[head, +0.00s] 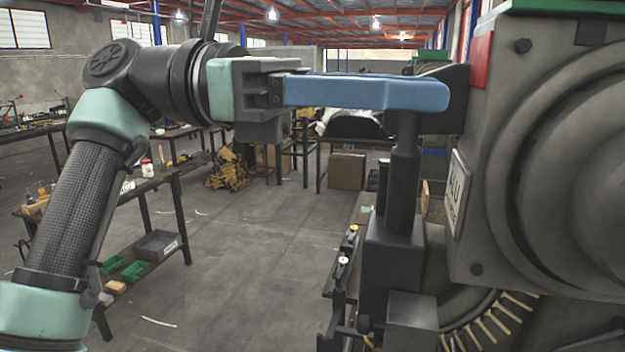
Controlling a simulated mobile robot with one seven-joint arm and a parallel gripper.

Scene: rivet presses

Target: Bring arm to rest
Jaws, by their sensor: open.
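My arm (85,190) comes up from the lower left, bends at an elbow and reaches right. My gripper (277,95) is at its end, level, at the left end of a long blue part (365,92). The jaws are open, and the picture does not show clearly whether they touch the part. The blue part lies roughly level, its right end over the dark upright post (403,170) of a rivet press and against the press head.
The large grey press (500,240) with a round housing fills the right side, close to the gripper. A workbench (155,190) with trays stands at left behind my arm. A cardboard box (346,170) stands farther back. The floor between is open.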

